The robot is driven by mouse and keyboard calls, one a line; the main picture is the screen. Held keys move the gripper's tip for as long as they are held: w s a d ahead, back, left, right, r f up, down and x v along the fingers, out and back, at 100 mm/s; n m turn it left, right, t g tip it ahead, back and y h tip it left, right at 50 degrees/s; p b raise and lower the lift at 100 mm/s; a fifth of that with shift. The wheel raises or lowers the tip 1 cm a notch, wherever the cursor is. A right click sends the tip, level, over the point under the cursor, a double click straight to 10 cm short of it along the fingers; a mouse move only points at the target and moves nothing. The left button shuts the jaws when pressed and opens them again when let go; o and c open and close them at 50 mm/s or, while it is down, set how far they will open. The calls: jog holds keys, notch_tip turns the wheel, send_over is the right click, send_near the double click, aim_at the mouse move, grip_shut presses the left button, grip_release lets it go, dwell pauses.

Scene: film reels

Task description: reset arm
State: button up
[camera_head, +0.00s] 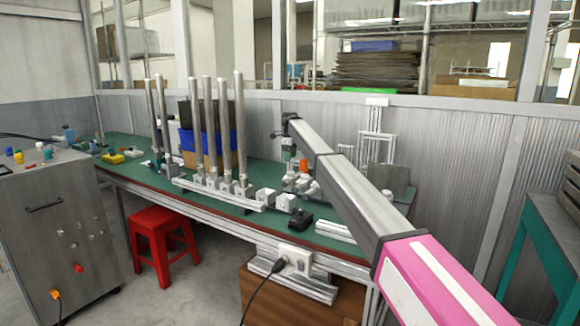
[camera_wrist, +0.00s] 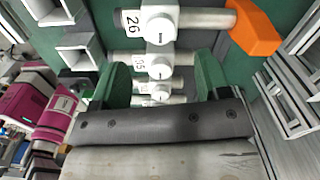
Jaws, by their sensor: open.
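My arm reaches from the lower right over the green worktable (camera_head: 262,178) in the head view. My gripper (camera_head: 288,140) is at its far end, above the table and small in that view. In the wrist view my gripper (camera_wrist: 162,72) shows two green fingers spread apart, with nothing held between them. Beyond the fingers is a row of white numbered fittings (camera_wrist: 160,27) with round knobs; one label reads 26. An orange part (camera_wrist: 254,28) sits at the right end of the nearest one. I cannot tell the exact gap between the fingers and the fittings.
Several tall metal posts (camera_head: 241,125) stand on a rail left of my gripper. White square blocks (camera_head: 265,197) and a small black box (camera_head: 300,219) lie near the table's front. A corrugated wall (camera_head: 440,150) rises behind. A red stool (camera_head: 163,240) stands on the floor.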

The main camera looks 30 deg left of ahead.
notch_tip(320, 180, up, 3)
jog(key=shift+f, duration=0.1)
dwell(0.5)
